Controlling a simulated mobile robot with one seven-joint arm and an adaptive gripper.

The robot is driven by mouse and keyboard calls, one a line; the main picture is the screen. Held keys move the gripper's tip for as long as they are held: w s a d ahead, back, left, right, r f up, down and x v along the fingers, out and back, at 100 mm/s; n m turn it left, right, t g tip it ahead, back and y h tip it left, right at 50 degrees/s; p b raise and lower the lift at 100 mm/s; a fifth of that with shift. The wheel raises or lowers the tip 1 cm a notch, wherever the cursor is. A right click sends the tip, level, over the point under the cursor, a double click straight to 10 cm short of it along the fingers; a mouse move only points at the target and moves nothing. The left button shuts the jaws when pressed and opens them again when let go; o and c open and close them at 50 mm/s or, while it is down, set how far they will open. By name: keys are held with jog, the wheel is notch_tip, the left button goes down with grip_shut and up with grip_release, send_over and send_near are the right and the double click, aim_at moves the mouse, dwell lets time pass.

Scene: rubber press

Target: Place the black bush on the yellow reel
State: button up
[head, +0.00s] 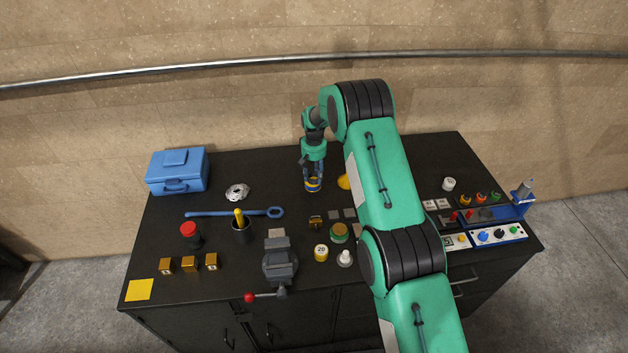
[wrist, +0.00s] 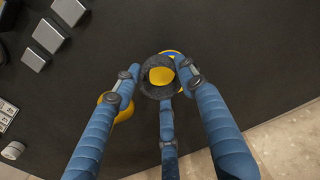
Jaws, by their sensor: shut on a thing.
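My gripper (head: 313,178) points down over the back middle of the bench. In the wrist view its blue fingers (wrist: 160,80) are closed around a black ring, the black bush (wrist: 148,88). Yellow shows through the bush's hole and at its far edge, with some blue beside it. This looks like the yellow reel (wrist: 162,75), directly below the bush; it shows under my fingertips in the head view (head: 313,189). I cannot tell whether the bush touches the reel or is slightly above it.
A rounded yellow thing (head: 343,182) stands just right of my gripper, partly behind my finger in the wrist view (wrist: 125,108). Grey square blocks (wrist: 48,35) lie nearby. A blue wrench (head: 235,213) and blue toolbox (head: 177,172) are left. Bench behind the gripper is clear.

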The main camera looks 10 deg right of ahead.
jog(key=shift+f+p, duration=0.3)
jog(key=shift+f, duration=1.15)
jog(key=shift+f, duration=0.2)
jog(key=o, duration=1)
jog(key=shift+r, duration=0.25)
jog(key=shift+r+b, duration=0.95)
jog(key=shift+r, duration=5.05)
